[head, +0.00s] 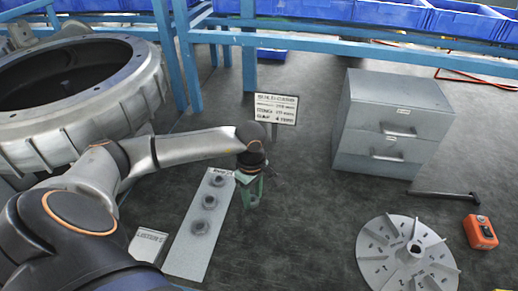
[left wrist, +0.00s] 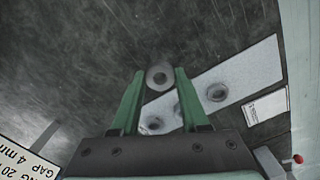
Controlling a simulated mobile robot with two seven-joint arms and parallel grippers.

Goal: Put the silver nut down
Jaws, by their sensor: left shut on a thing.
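My left gripper (head: 252,198) is shut on the silver nut (left wrist: 160,76), a ring-shaped piece at the tips of its green fingers (left wrist: 159,85). In the head view the fingers point down, just right of a pale grey strip (head: 188,252), and largely hide the held nut. The nut's height above the dark surface is hard to tell. Three round grey nuts sit in a row on the strip: far (head: 217,178), middle (head: 209,201) and near (head: 200,227). The strip also shows in the left wrist view (left wrist: 246,67). My right gripper is not in view.
A lettered sign (head: 275,108) stands behind the gripper. A small label card (head: 147,245) lies left of the strip. A grey drawer cabinet (head: 392,115), slotted disc (head: 385,262), black tool (head: 445,195) and orange box (head: 480,232) are at right. Dark surface between strip and disc is clear.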

